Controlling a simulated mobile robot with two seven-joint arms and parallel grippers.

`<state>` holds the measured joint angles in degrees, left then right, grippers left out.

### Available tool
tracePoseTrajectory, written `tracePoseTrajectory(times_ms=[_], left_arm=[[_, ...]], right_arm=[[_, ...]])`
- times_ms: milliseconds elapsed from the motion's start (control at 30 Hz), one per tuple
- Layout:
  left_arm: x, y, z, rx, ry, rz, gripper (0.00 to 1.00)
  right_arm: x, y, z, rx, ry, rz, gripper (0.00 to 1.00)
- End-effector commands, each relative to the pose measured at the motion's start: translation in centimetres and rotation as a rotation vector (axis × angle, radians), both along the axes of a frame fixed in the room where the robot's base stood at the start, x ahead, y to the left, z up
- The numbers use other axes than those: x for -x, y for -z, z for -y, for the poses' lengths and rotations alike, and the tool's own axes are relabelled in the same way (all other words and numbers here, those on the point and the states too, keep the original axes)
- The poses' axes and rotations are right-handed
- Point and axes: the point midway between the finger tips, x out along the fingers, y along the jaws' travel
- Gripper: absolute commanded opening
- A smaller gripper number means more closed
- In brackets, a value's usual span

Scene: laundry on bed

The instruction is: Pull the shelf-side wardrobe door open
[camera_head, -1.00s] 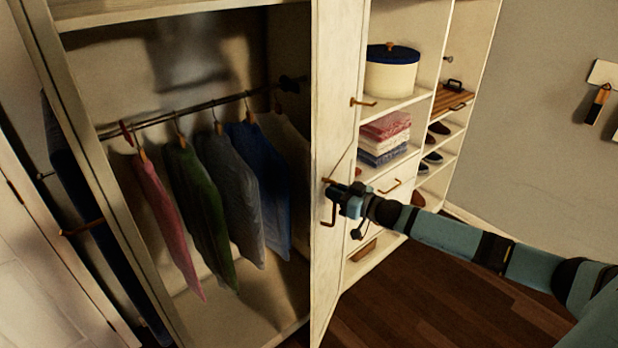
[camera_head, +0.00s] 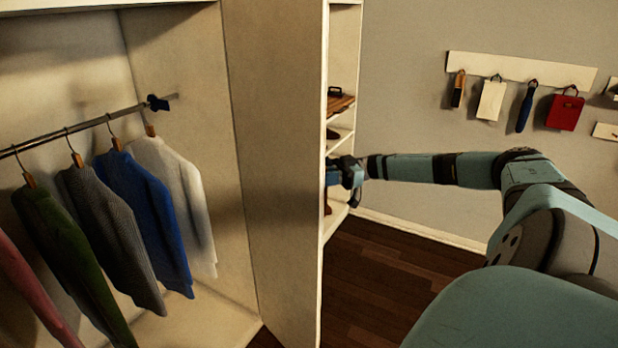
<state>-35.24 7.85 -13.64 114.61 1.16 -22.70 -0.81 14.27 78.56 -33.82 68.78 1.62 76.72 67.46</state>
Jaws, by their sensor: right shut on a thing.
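The shelf-side wardrobe door (camera_head: 280,170) stands open, swung out toward me, and shows its inner face in the middle of the head view. My right gripper (camera_head: 337,173) is at the door's free edge, on the far, outer side. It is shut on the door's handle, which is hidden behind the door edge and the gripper. My right arm reaches in from the right side. The wardrobe (camera_head: 185,110) is open to the left of the door. My left gripper is not in view.
Several garments, including a blue sweater (camera_head: 150,210) and a white one (camera_head: 180,190), hang on a rail (camera_head: 90,125) inside. The shelf unit (camera_head: 345,60) shows narrowly behind the door. Dark wooden floor (camera_head: 400,270) is clear below my arm. A hook board (camera_head: 520,70) hangs on the wall.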

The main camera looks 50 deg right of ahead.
Motion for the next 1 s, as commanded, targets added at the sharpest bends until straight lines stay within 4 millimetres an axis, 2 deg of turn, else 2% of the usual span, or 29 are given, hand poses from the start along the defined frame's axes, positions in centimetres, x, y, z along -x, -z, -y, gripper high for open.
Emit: tracePoseTrajectory(times_ms=[33, 100, 300, 800, 833, 900, 933, 1000], left_arm=[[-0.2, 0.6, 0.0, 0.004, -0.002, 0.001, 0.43], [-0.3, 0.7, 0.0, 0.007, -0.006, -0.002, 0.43], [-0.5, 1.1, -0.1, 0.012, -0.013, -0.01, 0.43], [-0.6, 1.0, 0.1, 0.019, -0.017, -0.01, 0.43], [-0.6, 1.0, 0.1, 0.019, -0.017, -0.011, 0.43], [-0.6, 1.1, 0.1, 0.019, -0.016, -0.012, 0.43], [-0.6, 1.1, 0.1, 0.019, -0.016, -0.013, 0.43], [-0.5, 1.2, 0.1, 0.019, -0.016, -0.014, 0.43]], right_arm=[[0.0, 0.6, 0.9, 0.001, 0.003, -0.002, 0.0], [0.0, 0.6, 1.8, 0.001, 0.003, -0.003, 0.0], [-0.1, 0.3, 3.6, -0.001, 0.002, -0.003, 0.0], [-0.1, 0.1, 4.2, 0.001, 0.002, -0.003, 0.0], [-0.1, 0.1, 4.2, 0.001, 0.002, -0.003, 0.15], [-0.1, 0.1, 4.2, 0.001, 0.002, -0.003, 0.31], [-0.1, 0.1, 4.2, 0.001, 0.002, -0.003, 0.36], [-0.1, 0.1, 4.2, 0.0, 0.002, -0.002, 0.36]])
